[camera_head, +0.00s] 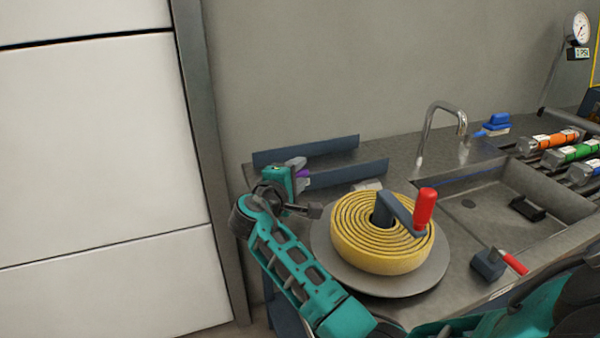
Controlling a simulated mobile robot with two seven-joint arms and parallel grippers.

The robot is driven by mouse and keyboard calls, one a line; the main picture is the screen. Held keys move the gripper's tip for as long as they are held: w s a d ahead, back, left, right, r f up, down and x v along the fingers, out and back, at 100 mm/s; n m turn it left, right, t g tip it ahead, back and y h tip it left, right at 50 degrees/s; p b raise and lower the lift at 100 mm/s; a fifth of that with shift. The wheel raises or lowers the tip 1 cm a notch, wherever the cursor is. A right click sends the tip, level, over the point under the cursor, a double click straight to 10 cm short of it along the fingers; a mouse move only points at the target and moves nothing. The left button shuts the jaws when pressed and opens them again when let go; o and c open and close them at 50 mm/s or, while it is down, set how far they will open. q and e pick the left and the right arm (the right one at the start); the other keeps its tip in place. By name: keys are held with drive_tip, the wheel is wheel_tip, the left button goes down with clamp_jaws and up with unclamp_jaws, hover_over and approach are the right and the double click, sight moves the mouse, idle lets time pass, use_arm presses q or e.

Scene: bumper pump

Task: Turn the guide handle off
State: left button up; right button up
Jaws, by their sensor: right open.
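A red-gripped lever on a dark block (488,264) sits at the front of the counter, right of the reel. A dark crank with an upright red grip (425,208) stands on the coiled yellow hose (380,262). I cannot tell for certain which of the two is the guide handle. My right arm comes in from the lower right and bends up past the reel's left side. My right gripper (304,190) is open at the reel's upper left, apart from both red grips. A grey and purple part shows by its fingers, unclear. My left gripper is out of view.
The hose lies on a round grey plate (435,275). Raised metal strips (310,150) stand behind my gripper. A sink (480,215) with a tap (428,130), a blue brush (495,122) and several coloured cylinders (548,140) lie to the right. A gauge (580,28) is at upper right.

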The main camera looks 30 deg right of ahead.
clamp_jaws()
idle(0.4)
